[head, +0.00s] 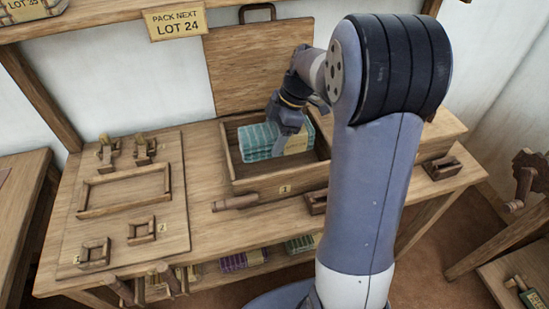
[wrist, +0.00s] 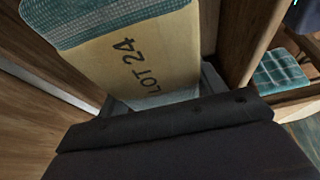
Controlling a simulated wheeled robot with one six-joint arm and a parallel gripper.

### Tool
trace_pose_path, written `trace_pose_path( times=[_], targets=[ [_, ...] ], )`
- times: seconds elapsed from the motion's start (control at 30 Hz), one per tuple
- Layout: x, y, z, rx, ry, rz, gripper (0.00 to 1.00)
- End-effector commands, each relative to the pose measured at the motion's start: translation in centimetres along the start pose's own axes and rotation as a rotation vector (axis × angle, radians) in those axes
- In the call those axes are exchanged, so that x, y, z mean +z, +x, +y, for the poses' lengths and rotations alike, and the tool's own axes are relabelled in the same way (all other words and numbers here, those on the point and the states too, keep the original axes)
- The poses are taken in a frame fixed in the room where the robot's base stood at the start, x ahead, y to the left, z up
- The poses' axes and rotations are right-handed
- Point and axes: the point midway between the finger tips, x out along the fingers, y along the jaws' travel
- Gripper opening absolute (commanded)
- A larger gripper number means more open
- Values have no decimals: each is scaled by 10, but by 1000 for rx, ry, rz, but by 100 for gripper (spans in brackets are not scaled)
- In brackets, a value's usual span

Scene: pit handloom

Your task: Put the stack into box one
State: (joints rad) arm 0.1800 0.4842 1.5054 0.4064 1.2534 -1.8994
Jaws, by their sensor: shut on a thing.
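The stack (head: 262,143) is folded green checked cloth with a pale yellow band. In the wrist view the band reads LOT 24, and the stack (wrist: 125,50) fills the upper middle. Box one (head: 286,188) is a wooden box marked 1 on the bench, with its lid (head: 258,65) standing open behind it. The stack is within the box's walls; I cannot tell whether it rests on the floor of the box. My gripper (head: 290,123) is shut on the stack from above. Its fingertips are mostly hidden.
A sign (head: 177,24) above reads PACK NEXT LOT 24. A board with a wooden frame (head: 125,190) and small holders lies left of the box. A wooden handle (head: 235,202) lies at the bench's front. Purple cloth (head: 243,260) and green cloth (head: 302,243) lie on the shelf below.

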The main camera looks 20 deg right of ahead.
Motion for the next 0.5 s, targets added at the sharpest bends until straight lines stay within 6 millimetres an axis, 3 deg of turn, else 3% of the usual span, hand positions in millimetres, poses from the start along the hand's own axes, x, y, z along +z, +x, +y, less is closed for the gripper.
trace_pose_path(
  times=[0.1,0.5],
  targets=[
    [8,18,0,-2,2,1,39],
    [24,58,0,-2,2,1,39]
  ],
)
